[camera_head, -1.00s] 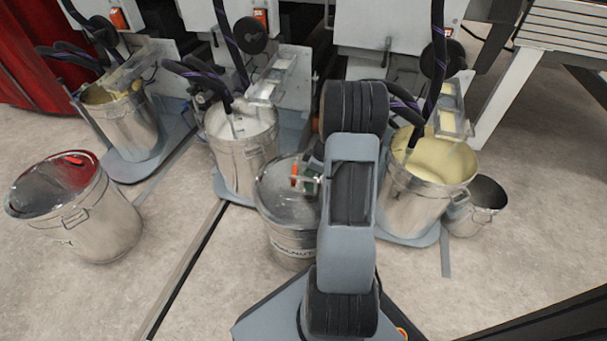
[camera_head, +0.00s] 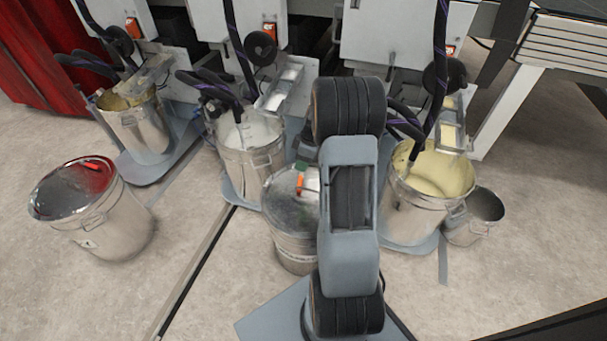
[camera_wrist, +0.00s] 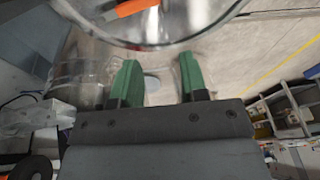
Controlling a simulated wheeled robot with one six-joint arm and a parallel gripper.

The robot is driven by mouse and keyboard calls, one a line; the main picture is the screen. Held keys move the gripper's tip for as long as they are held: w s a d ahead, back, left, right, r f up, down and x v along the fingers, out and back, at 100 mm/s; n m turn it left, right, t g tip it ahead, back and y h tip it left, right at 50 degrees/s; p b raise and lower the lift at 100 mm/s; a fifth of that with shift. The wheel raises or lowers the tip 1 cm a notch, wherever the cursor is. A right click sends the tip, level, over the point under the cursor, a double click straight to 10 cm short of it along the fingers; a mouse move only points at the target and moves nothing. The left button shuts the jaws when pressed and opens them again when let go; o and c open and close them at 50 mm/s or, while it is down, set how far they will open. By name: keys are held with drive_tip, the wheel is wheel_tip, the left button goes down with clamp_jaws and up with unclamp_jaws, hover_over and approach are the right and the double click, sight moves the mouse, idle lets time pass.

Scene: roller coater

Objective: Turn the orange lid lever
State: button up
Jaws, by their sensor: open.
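A steel bucket with a shiny lid (camera_head: 282,190) stands left of my arm in the head view, partly hidden by it. The orange lever (camera_head: 299,185) lies on the lid. In the wrist view the lid (camera_wrist: 172,28) fills the top edge, with part of the orange lever (camera_wrist: 132,7) on it. My gripper (camera_wrist: 158,62) is open, its two green fingers apart with nothing between them. In the head view a green part of my gripper (camera_head: 302,166) shows just beyond the lever, at the lid's far side. Contact with the lever is not visible.
An open bucket of white liquid (camera_head: 247,157) stands behind, and one of yellow liquid (camera_head: 427,205) stands right of my arm. A red-topped lidded bucket (camera_head: 105,222) stands at the left. The machines (camera_head: 400,40) are at the back. The floor at front left is clear.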

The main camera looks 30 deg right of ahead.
sight(300, 184)
drive_tip(key=shift+o, duration=0.3)
drive_tip(key=a+m, duration=0.1)
drive_tip(key=m, duration=0.1)
drive_tip(key=w+r+m, duration=0.1)
drive_tip(key=m, duration=0.1)
drive_tip(key=shift+w+a+g+h+p, duration=0.2)
drive_tip(key=shift+a+g+h+p, duration=0.15)
drive_tip(key=shift+g+h+p, duration=0.05)
drive_tip(key=f+m+b, duration=0.1)
drive_tip(key=f+m, duration=0.3)
drive_tip(key=d+f+m+h+b, duration=0.1)
drive_tip(key=f+m+b, duration=0.1)
drive_tip(key=f+m, duration=0.2)
drive_tip(key=f+m+b, duration=0.1)
drive_tip(key=f+m, duration=0.3)
drive_tip(key=f, duration=0.1)
drive_tip(key=shift+w+d+m+g+h+b, duration=0.25)
drive_tip(key=shift+m+g+h+b, duration=0.05)
drive_tip(key=shift+m+h+b, duration=0.1)
clamp_jaws()
